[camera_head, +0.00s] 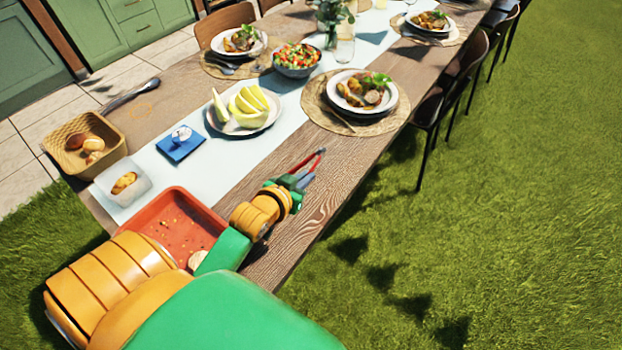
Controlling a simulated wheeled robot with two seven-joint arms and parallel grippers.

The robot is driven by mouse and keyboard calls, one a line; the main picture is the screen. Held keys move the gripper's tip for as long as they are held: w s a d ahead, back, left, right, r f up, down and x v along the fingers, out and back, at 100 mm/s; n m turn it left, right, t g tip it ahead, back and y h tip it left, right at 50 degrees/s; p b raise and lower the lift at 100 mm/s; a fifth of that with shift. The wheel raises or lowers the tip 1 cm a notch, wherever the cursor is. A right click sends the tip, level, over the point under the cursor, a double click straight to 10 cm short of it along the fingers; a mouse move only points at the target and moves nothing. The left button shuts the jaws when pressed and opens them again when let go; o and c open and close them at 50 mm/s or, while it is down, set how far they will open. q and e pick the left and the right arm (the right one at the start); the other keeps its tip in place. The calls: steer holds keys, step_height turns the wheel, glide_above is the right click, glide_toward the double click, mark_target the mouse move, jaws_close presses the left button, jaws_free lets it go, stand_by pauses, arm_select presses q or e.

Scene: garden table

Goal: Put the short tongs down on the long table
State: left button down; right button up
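The long table (318,196) is wooden and runs from the lower left to the upper right. Whether the tongs touch the wood cannot be told.
A red tray (172,215) lies left of my arm. Beyond are a white container (138,192), a bread basket (75,135), a melon plate (230,123), a salad bowl (297,70) and a dinner plate (345,102) on a woven mat. Bare wood lies around the tongs, near the grass-side edge.

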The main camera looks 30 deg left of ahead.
arm_select(q)
steer(key=f, duration=0.2)
steer(key=w+f+b, duration=0.1)
steer(key=f, duration=0.1)
steer(key=w+f, duration=0.1)
steer(key=shift+d+f, duration=0.25)
steer(key=shift+f, duration=0.15)
steer(key=c, duration=1.1)
jaws_free()
steer(key=shift+o, duration=0.2)
steer(key=shift+s+r, duration=0.1)
steer(key=shift+r, duration=0.05)
steer(key=p+v, duration=0.1)
steer(key=v, duration=1)
steer(key=shift+s+d+r+p, duration=0.1)
steer(key=shift+s+r+p, duration=0.05)
steer(key=shift+s+p, duration=0.2)
